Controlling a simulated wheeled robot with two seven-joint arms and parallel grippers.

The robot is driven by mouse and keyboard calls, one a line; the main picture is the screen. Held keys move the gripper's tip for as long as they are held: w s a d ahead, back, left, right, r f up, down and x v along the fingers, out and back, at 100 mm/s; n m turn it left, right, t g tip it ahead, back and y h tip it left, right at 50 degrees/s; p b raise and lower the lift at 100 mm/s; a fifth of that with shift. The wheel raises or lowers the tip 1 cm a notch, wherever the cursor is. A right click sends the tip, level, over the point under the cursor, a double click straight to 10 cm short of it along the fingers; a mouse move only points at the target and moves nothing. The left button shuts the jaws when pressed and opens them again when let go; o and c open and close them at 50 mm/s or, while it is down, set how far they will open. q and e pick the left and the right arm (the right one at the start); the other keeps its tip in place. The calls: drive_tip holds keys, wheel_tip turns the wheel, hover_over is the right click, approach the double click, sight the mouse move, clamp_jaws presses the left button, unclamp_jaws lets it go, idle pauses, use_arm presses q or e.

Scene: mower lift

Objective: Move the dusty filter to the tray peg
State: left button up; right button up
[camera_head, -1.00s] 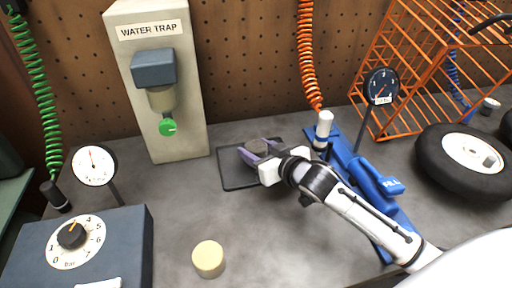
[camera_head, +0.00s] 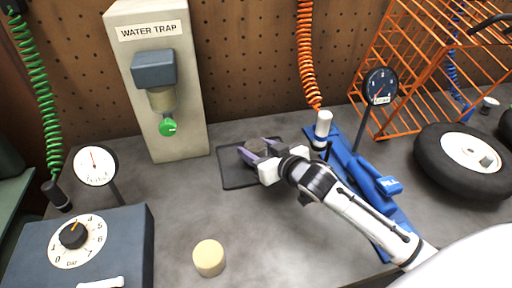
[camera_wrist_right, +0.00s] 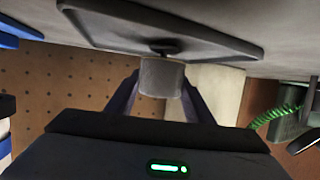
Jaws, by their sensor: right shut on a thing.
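My right gripper (camera_head: 262,153) is over the dark flat tray (camera_head: 236,178) on the bench. It is shut on the dusty filter, a grey-brown short cylinder (camera_head: 260,145). In the right wrist view the grey filter (camera_wrist_right: 162,77) sits between the two purple fingers. The tray (camera_wrist_right: 215,42) fills the top of that view, with a short dark peg (camera_wrist_right: 163,46) in line with the filter's end. I cannot tell whether the filter touches the peg. A clean cream cylinder (camera_head: 208,258) stands alone at the front of the bench. My left gripper is not in view.
The water trap post (camera_head: 160,90) stands behind and left of the tray. A blue tool (camera_head: 370,185) lies just right, partly behind my right arm. A gauge box (camera_head: 90,245) is at front left, a wheel (camera_head: 440,160) at right. Bare bench lies left of the tray.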

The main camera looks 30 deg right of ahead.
sight(262, 154)
drive_tip(key=shift+f+b, duration=0.3)
drive_tip(key=shift+f, duration=0.25)
drive_tip(key=o, duration=0.7)
drive_tip(key=shift+o, duration=0.2)
drive_tip(key=shift+s, duration=0.1)
drive_tip(key=p+v, duration=0.4)
drive_tip(key=v, duration=0.1)
drive_tip(key=shift+s+r, duration=0.15)
drive_tip(key=shift+r, duration=0.05)
drive_tip(key=shift+s, duration=0.6)
drive_tip(key=shift+v, duration=2.2)
drive_tip(key=shift+r, duration=0.1)
